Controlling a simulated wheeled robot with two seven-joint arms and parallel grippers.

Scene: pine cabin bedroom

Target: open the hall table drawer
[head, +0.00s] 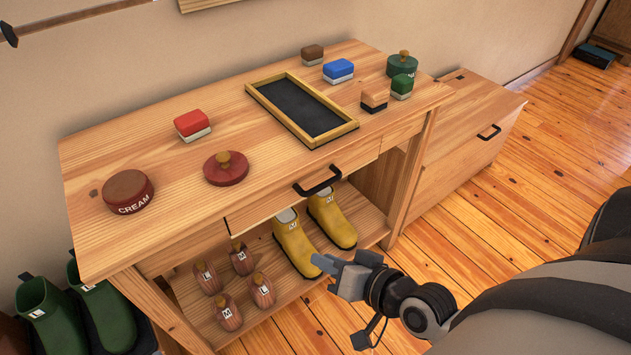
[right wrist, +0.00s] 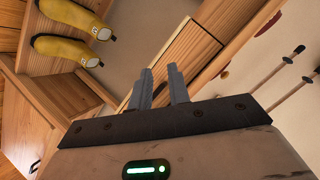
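The wooden hall table (head: 120,226) stands against the wall. Its drawer front (head: 268,207) looks closed, with a black bar handle (head: 318,181) at the middle. My right gripper (head: 326,268) is in front of the table, lower than the handle and apart from it, near the yellow boots. In the right wrist view its two fingers (right wrist: 160,72) stand apart with nothing between them. My left gripper is not in view.
On the tabletop are a black tray (head: 252,92), several brushes, a cream tin (head: 128,192) and lids. Yellow boots (head: 295,245) and several wooden shoe trees (head: 228,312) stand on the shelf below. A wooden chest (head: 470,130) is at right. The floor in front is clear.

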